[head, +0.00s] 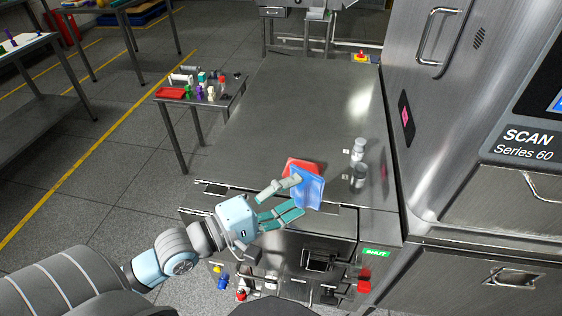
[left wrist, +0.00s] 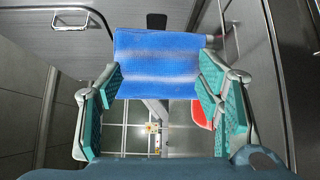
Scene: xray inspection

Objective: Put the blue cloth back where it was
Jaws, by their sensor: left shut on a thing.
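The blue cloth (head: 308,187) is held up over the near edge of the steel table, a flat, slightly bent sheet. My left gripper (head: 289,198) is shut on the blue cloth, with its teal finger pads at the cloth's near side. In the left wrist view the blue cloth (left wrist: 158,55) spans between the fingers of the left gripper (left wrist: 158,84). A red cloth-like piece (head: 300,166) shows just behind the blue cloth and is partly hidden by it. My right gripper is not in view.
The steel table (head: 290,110) is mostly bare. Two small containers (head: 358,152) stand right of the cloth. A tall scanner cabinet (head: 470,130) bounds the right side. A side table (head: 222,108) with several small items and a red piece stands at the left.

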